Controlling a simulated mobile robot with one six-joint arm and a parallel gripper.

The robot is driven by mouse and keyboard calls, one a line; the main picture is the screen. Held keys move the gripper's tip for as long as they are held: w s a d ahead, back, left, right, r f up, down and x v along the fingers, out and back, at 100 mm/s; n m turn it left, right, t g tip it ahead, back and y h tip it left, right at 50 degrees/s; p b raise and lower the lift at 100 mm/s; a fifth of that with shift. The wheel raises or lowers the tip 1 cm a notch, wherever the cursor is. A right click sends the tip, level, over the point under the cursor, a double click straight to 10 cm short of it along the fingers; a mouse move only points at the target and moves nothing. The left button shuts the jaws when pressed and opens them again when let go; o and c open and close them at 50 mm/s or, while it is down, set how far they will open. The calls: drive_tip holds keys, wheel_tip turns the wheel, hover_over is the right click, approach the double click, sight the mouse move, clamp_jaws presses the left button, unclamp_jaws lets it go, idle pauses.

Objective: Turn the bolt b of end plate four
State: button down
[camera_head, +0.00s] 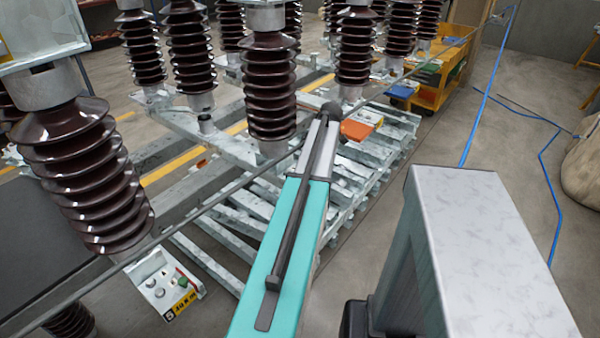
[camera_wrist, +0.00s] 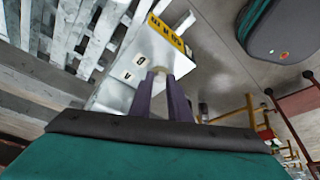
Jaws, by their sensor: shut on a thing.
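In the wrist view a pale end plate (camera_wrist: 155,50) carries a yellow label (camera_wrist: 165,35) with dark characters too blurred to read. It also has two small white tags (camera_wrist: 127,76) with one dark mark each. My gripper (camera_wrist: 161,75) has two purple fingers reaching to the plate, their tips close together. They are shut on a small bolt at the plate, which the tips almost wholly hide, so its letter and its turn cannot be told. In the head view my arm hides the gripper.
Brown ribbed insulators (camera_head: 270,85) stand in rows on a grey metal frame (camera_head: 225,220). A plate labelled 5 (camera_head: 165,285) hangs at lower left. An orange piece (camera_head: 356,130) lies beyond my arm. A yellow cart (camera_head: 440,85) stands behind.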

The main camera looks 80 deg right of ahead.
drive_tip(key=n, duration=0.1)
drive_tip(key=n+y, duration=0.1)
drive_tip(key=n, duration=0.1)
drive_tip(key=n+y, duration=0.1)
drive_tip(key=n, duration=0.1)
drive_tip(key=shift+w+d+g, duration=0.1)
drive_tip(key=shift+d+g, duration=0.2)
drive_tip(key=c, duration=1.9)
unclamp_jaws()
drive_tip(key=shift+c, duration=0.2)
drive_tip(key=shift+r, duration=0.1)
drive_tip(key=b+v, duration=0.2)
drive_tip(key=v, duration=1.1)
drive_tip(key=shift+r, duration=0.3)
drive_tip(key=shift+d, duration=0.1)
